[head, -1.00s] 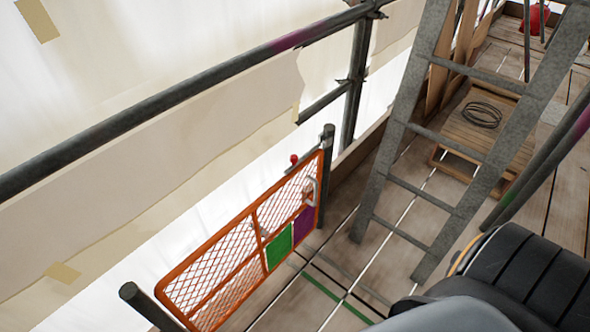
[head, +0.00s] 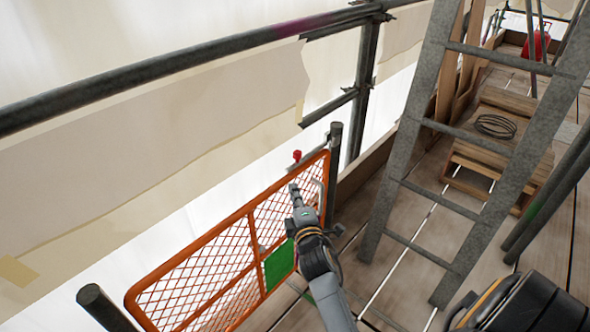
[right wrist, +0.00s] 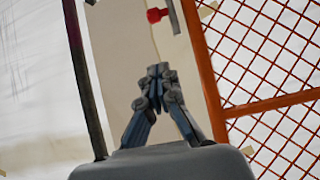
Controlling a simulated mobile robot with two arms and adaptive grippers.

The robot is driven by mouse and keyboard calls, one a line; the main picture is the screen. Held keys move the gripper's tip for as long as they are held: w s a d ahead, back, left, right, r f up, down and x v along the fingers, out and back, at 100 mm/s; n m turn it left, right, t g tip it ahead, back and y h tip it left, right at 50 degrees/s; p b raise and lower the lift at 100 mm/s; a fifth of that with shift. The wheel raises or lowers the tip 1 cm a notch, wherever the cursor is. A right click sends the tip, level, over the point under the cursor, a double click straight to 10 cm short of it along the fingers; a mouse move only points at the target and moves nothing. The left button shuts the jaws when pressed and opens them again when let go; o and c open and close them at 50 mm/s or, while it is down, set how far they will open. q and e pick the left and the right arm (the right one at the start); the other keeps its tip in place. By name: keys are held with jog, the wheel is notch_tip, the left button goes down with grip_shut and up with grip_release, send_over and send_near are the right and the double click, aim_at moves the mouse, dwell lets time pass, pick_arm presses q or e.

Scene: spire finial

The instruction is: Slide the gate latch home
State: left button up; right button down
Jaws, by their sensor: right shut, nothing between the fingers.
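The orange mesh gate (head: 222,265) stands at the left of the deck, with a green panel (head: 279,263) on it. The latch's red knob (head: 297,155) sits near the gate's upper far corner, beside a dark post (head: 334,150). In the right wrist view the red knob (right wrist: 155,15) is at the top on a grey bar (right wrist: 174,15), beyond the fingertips and apart from them. My right gripper (head: 294,188) is shut and empty, in front of the gate's upper far part. Its closed fingers also show in the right wrist view (right wrist: 158,70). My left gripper is not in view.
A grey ladder (head: 413,185) leans right of the gate. Behind it a coil of cable (head: 495,126) lies on a wooden crate (head: 487,155). A scaffold rail (head: 180,66) runs above the gate. Plank floor (head: 425,215) lies between gate and ladder.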

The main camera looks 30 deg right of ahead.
aim_at(306, 156)
jog(key=b+x, duration=0.1)
jog(key=x, duration=0.7)
jog(key=shift+w+d+f+b, duration=0.1)
jog(key=shift+w+d+b, duration=0.05)
jog(key=shift+w+b, duration=0.2)
jog(key=d, duration=0.1)
jog(key=w+d, duration=0.1)
jog(key=d, duration=0.1)
jog(key=shift+w, duration=0.3)
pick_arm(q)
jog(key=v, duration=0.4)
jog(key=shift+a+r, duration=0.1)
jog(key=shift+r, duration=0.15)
pick_arm(e)
jog(key=shift+w+d, duration=0.2)
jog(key=shift+d, duration=0.2)
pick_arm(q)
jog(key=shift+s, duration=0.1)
pick_arm(e)
jog(key=d, duration=0.2)
jog(key=w+d, duration=0.1)
jog(key=d, duration=0.2)
jog(key=shift+w, duration=0.1)
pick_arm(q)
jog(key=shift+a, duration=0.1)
